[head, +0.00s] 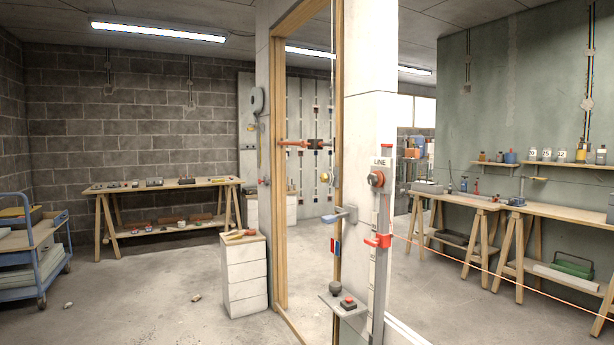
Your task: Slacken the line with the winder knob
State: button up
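In the head view, a red round knob (376,179) sits on a grey upright post (384,205), just below a white label reading LINE (381,162). It looks like the winder knob. Lower on the post is a red bracket-like part (379,240). A thin orange-red line (500,275) runs from near this part down to the right, past the benches, and looks straight. Where it joins the post is too small to tell. My gripper is not in view.
A white drawer unit (244,275) stands left. The floor at front left is mostly clear.

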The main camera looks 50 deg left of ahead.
aim_at(376, 179)
jog(key=u, duration=1.05)
